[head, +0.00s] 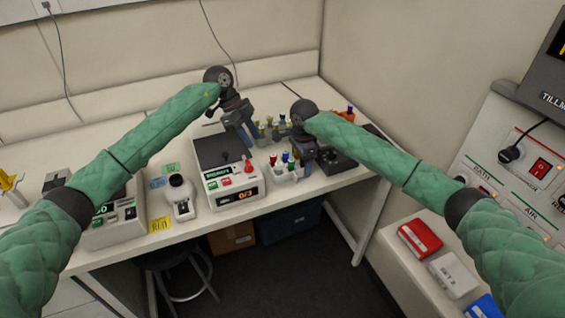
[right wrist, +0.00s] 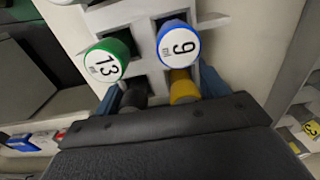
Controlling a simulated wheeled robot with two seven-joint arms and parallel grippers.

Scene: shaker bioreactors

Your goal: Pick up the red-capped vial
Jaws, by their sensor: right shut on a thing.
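A small red cap (head: 273,160) shows in the head view, at the left of a white vial rack (head: 283,177) on the bench; I take it for the red-capped vial. A blue cap and a green cap stand close to its right. My right gripper (head: 303,163) is low at the rack's right side, apart from the red cap. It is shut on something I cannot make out. In the right wrist view, a green cap marked 13 (right wrist: 107,60) and a blue cap marked 9 (right wrist: 178,44) are just ahead; no red-capped vial is visible. My left gripper (head: 246,136) hangs above the bench, jaws unclear.
A white device with a red knob and a display (head: 237,195) stands left of the rack. Several coloured vials (head: 268,130) stand behind it. A black device (head: 338,162) is at the right. A yellow label (head: 160,224) lies on the front edge.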

